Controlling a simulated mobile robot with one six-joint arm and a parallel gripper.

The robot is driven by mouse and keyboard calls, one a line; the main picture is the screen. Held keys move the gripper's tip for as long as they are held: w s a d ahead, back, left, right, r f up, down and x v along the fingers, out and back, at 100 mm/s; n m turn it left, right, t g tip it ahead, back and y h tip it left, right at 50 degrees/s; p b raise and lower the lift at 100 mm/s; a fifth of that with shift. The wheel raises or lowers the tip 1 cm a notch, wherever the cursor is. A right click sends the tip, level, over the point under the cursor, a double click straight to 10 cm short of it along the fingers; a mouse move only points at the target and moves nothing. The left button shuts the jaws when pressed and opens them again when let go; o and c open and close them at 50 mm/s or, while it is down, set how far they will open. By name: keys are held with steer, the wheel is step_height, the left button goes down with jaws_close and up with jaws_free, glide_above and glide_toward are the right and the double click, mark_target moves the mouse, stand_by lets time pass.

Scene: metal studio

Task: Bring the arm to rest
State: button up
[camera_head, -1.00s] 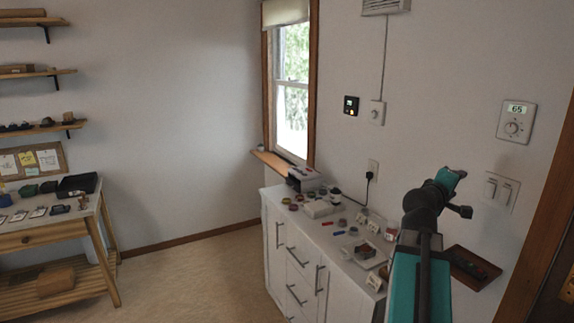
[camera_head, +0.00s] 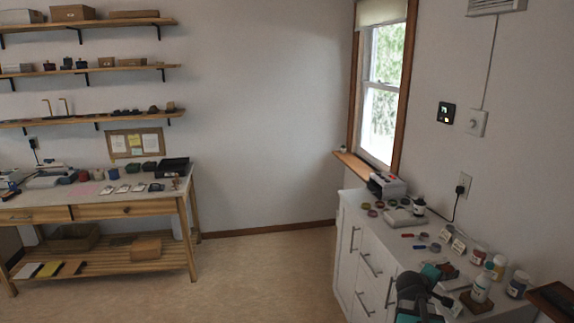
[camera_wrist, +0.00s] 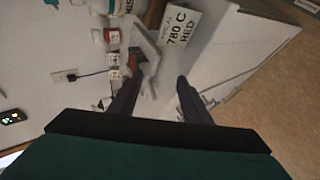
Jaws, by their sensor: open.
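My arm shows at the bottom right of the head view, black and teal, in front of the white cabinet (camera_head: 352,275). My gripper (camera_wrist: 158,88) shows in the wrist view as two dark fingers set apart, with nothing held between them. Beyond the fingertips lie a white tray (camera_wrist: 148,62) and a white card reading "780 C" (camera_wrist: 180,24). The fingertips appear apart from both, though the exact gap is hard to tell.
The cabinet top holds jars, small tins and a white bottle (camera_head: 482,288) near my arm. A printer-like box (camera_head: 387,186) stands by the window. A wooden workbench (camera_head: 125,210) is at the left. The floor (camera_head: 265,275) between is clear.

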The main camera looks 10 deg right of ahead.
steer(key=s+a+f+g+y, duration=0.1)
steer(key=s+a+f+y, duration=0.15)
steer(key=a+f, duration=0.65)
steer(key=s+a+f+g+y, duration=0.1)
steer(key=s+a+f+g, duration=0.15)
steer(key=a+f, duration=0.6)
steer(key=s+a+f+y, duration=0.2)
steer(key=s+a+f, duration=0.3)
steer(key=f, duration=0.6)
steer(key=s+a+f+m+g+y, duration=0.2)
steer(key=s+a+f+g, duration=0.2)
steer(key=s+a, duration=0.5)
steer(key=s+a+f+m+g+y, duration=0.2)
steer(key=s+a+f, duration=0.6)
steer(key=s, duration=0.8)
steer(key=shift+a+f+m+g, duration=0.2)
steer(key=shift+a+m+g, duration=0.2)
steer(key=shift+g, duration=0.65)
steer(key=c, duration=0.3)
